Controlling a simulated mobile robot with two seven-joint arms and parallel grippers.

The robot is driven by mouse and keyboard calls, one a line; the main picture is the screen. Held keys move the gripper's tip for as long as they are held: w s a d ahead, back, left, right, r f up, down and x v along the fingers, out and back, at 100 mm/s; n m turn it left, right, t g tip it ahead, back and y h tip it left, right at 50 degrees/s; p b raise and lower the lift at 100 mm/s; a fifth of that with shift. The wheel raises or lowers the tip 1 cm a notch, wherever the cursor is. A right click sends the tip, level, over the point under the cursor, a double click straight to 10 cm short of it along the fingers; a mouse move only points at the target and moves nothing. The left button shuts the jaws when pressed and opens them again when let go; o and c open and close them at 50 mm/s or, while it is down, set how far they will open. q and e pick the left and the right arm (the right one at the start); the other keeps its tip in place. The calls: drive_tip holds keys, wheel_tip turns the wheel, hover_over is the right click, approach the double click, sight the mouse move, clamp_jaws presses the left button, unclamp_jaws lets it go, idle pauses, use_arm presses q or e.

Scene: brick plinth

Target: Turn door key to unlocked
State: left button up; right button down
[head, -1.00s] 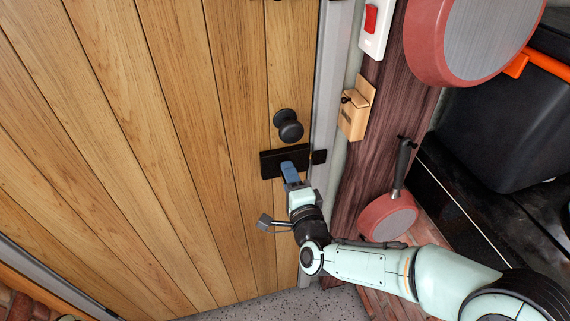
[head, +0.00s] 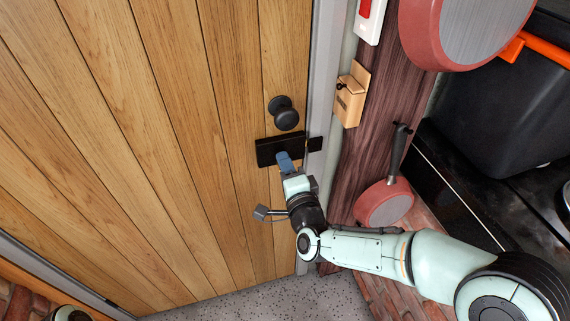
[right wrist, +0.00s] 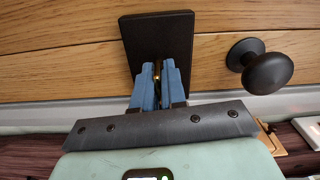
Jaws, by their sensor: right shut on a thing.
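The wooden door (head: 165,120) fills the left of the head view. A black lock plate (head: 268,152) sits on it below a round black knob (head: 286,113). In the right wrist view the plate (right wrist: 165,35) is straight ahead and the knob (right wrist: 268,72) is to its right. My right gripper (head: 285,160) is at the plate. In the right wrist view its blue fingers (right wrist: 158,80) are shut on a small brass-coloured key (right wrist: 156,70), mostly hidden between them. The key's turn angle cannot be told. My left gripper is not clearly in view.
A wooden post (head: 365,150) right of the door frame carries a small wooden box (head: 350,97) and a white panel with a red switch (head: 369,14). Red pans (head: 384,203) hang at the right, near a black container (head: 500,110). Speckled floor (head: 270,300) shows below.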

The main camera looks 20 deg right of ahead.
drive_tip(key=n, duration=0.7)
drive_tip(key=shift+r+n, duration=0.1)
drive_tip(key=shift+n, duration=0.3)
drive_tip(key=n, duration=0.3)
drive_tip(key=shift+n+p, duration=0.3)
use_arm(q)
drive_tip(key=shift+s+d+r+g+p, duration=0.2)
drive_tip(key=shift+s+d+r+p, duration=0.1)
drive_tip(key=shift+s+r, duration=0.25)
drive_tip(key=shift+s+d+r+g+p, duration=0.2)
drive_tip(key=shift+s+d+r, duration=0.15)
drive_tip(key=shift+s, duration=0.3)
use_arm(e)
drive_tip(key=n, duration=0.5)
use_arm(q)
drive_tip(key=shift+s+h, duration=0.1)
drive_tip(key=shift+h, duration=0.2)
use_arm(e)
drive_tip(key=shift+n, duration=0.3)
drive_tip(key=c, duration=1.3)
unclamp_jaws()
drive_tip(key=shift+w, duration=0.1)
